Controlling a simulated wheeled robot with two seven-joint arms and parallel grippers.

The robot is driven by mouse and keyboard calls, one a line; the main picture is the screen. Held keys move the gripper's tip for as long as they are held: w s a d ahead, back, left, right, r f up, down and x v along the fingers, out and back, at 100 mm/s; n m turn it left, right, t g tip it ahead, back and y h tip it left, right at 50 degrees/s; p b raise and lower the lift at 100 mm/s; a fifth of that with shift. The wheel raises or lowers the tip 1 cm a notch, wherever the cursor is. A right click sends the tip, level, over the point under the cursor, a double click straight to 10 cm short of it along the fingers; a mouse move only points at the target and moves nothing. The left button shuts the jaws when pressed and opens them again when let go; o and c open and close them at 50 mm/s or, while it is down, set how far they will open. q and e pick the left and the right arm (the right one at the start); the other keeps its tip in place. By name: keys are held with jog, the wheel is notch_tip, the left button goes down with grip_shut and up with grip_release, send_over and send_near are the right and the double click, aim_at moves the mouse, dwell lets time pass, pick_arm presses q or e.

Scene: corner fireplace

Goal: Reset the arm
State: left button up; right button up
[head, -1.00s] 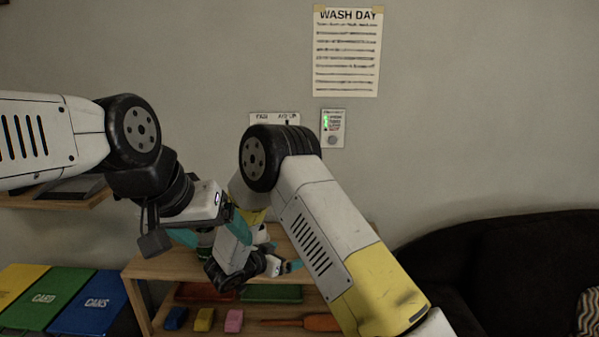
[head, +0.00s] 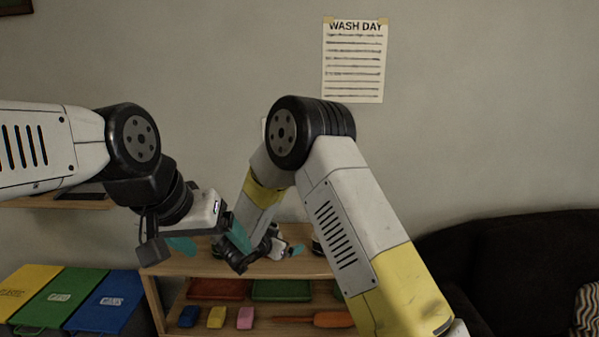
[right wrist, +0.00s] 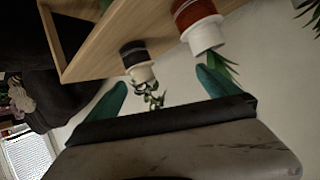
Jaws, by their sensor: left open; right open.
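My left gripper (head: 210,242) is in the head view, in front of the shelf unit, with its teal fingers apart and nothing seen between them. My right arm bends at a high elbow and comes down over the shelf top. My right gripper (head: 288,249) is small there and partly hidden by its own wrist. In the right wrist view its teal fingers (right wrist: 160,95) are wide apart and hold nothing. Beyond them are a black-and-white pot (right wrist: 137,62) and a red-and-white pot (right wrist: 197,22), with green leaves showing near both.
The wooden shelf unit (head: 185,266) holds trays, a blue block (head: 188,317), a yellow block (head: 217,317), a pink block (head: 245,318) and an orange tool (head: 333,319). Coloured bins (head: 55,295) stand left, a dark sofa (head: 525,265) right. A poster (head: 353,60) hangs on the wall.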

notch_tip(320, 180, up, 14)
jog(key=w+n+y, duration=0.1)
jog(key=n+y, duration=0.1)
jog(key=y, duration=0.4)
jog(key=s+d+r+n+y, duration=0.2)
jog(key=s+d+r+y, duration=0.15)
jog(key=s+r, duration=0.45)
jog(key=s+d+n+g, duration=0.1)
jog(key=s+d, duration=0.4)
jog(key=s, duration=0.3)
jog(key=s+d+n+g+h, duration=0.1)
jog(key=s+d+g, duration=0.1)
jog(key=s+d, duration=0.4)
jog(key=s+d+n+g+h, duration=0.1)
jog(key=s+d, duration=0.4)
jog(key=s, duration=0.7)
jog(key=shift+s+d+n+g, duration=0.2)
jog(key=shift+n+g, duration=0.1)
jog(key=shift+g, duration=0.4)
jog(key=shift+r, duration=0.1)
